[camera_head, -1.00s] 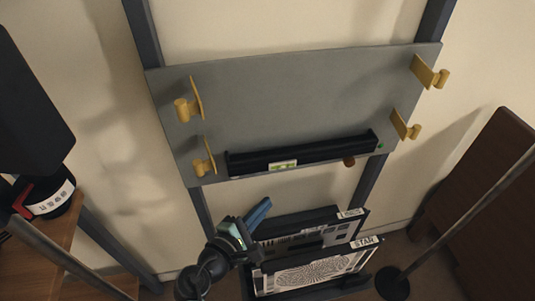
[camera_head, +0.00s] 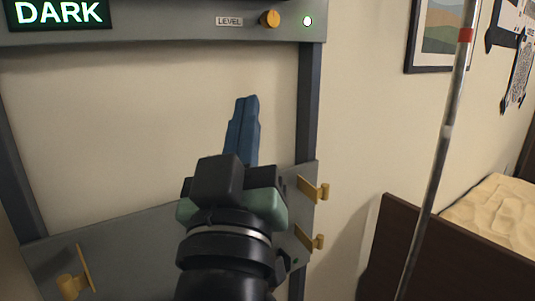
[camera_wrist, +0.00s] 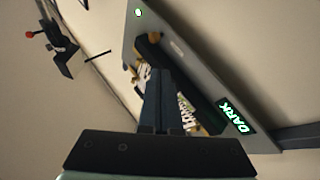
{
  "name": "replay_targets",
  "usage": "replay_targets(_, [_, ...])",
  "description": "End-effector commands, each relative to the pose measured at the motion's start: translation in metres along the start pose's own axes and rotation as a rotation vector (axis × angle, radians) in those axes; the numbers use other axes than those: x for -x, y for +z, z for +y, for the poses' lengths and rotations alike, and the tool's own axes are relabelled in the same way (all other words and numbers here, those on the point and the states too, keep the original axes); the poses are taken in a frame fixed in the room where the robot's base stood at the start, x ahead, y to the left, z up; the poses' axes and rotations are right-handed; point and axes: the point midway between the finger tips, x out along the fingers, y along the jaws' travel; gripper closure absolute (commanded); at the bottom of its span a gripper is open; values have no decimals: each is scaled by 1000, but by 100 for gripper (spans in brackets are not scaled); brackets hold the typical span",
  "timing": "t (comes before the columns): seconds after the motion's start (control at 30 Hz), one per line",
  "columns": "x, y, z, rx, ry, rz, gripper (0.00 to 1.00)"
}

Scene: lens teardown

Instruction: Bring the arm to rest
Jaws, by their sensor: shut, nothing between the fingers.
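My gripper (camera_head: 246,104) has blue fingers pressed together with nothing between them. In the head view it points up in front of the bare wall, between the dark uprights of the frame. It also shows in the wrist view (camera_wrist: 158,76), where its shut fingers point toward the upper panel. My wrist hides part of the lower grey panel (camera_head: 110,238). The gripper appears apart from the panels.
The upper panel (camera_head: 170,33) carries a lit DARK sign (camera_head: 58,13), a brass LEVEL knob (camera_head: 269,18) and a green light. Brass brackets (camera_head: 313,189) jut from the lower panel. A metal pole (camera_head: 437,165) and a brown board (camera_head: 420,255) stand at right.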

Motion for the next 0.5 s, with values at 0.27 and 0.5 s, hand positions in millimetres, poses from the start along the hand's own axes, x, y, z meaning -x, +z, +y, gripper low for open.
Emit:
replay_targets(0.27, [10, -160, 76, -314, 3, 313, 100])
replay_targets(0.5, [-24, -217, 91, -310, 3, 309, 100])
